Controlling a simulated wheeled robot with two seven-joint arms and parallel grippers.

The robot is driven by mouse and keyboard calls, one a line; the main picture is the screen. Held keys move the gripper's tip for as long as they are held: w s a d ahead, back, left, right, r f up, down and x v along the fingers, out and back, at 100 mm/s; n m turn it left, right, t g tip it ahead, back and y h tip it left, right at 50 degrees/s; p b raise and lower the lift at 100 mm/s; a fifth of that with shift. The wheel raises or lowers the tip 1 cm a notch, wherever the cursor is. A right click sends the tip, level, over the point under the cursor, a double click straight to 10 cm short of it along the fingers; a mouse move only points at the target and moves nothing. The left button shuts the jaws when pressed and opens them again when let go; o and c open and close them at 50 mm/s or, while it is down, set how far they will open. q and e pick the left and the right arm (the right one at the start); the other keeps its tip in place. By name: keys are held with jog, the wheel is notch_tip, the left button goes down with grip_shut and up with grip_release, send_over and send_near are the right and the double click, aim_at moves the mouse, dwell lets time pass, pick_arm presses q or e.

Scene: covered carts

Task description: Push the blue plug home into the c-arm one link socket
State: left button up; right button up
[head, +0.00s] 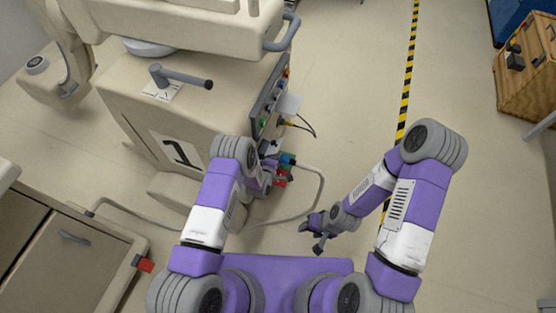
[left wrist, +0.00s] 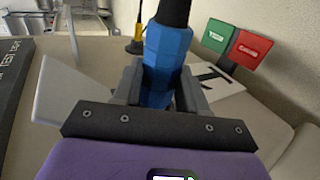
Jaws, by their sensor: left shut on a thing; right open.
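My left gripper (head: 268,172) is shut on the blue plug (left wrist: 165,65), beside the panel side of the cart marked 1. In the left wrist view the gripper's grey fingers (left wrist: 158,92) close on both sides of the blue body, and a black end extends past the top edge. In the head view my arm partly hides the plug. I cannot pick out the link socket or tell whether the plug touches it. The c-arm one cart (head: 180,120) carries a side panel (head: 268,105) of connectors. My right gripper (head: 317,234) is open and empty above the floor.
A grey cable (head: 322,185) loops near my left gripper. Green (left wrist: 217,35) and red (left wrist: 249,48) tags stand near the plug. A yellow connector (left wrist: 137,40) is behind. A grey cabinet (head: 70,245) with a red piece (head: 144,264) stands lower left.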

pick_arm(q)
jog(key=shift+w+a, duration=0.2)
jog(key=shift+a, duration=0.35)
jog(key=o, duration=1.3)
jog(key=p+v, duration=0.3)
jog(key=v, duration=0.4)
jog(key=shift+s, duration=0.25)
jog(key=shift+r, duration=0.1)
jog(key=shift+a, duration=0.1)
